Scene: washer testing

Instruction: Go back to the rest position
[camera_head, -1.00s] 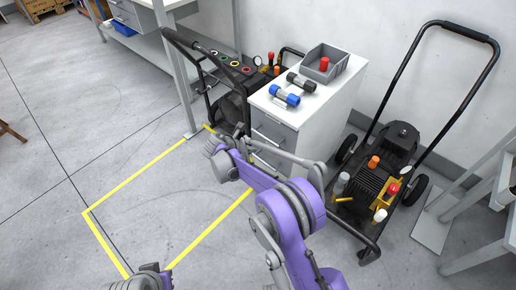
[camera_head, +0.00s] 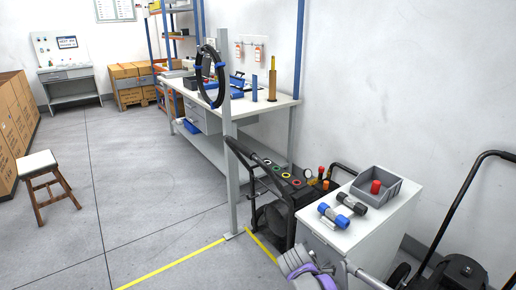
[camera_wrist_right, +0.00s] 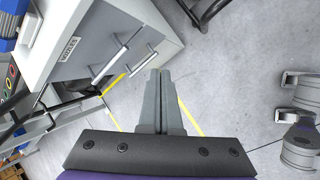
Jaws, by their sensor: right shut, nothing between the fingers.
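My right gripper (camera_wrist_right: 162,76) shows in the right wrist view with its two grey fingers shut together and nothing between them. It points over the floor, in front of the white drawer cabinet (camera_wrist_right: 105,45), and looks apart from the drawer handles. In the head view, a grey and purple part of my arm (camera_head: 298,266) shows at the bottom edge, left of the same cabinet (camera_head: 326,245). The fingers cannot be made out there. My left gripper is not in view.
On the cabinet are a grey bin (camera_head: 390,186) with a red cap and blue and black fittings (camera_head: 333,215). A black washer cart (camera_head: 282,200) stands behind it, another (camera_head: 462,270) at right. A grey post (camera_head: 229,160) stands nearby. The floor at left is clear up to a stool (camera_head: 45,180).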

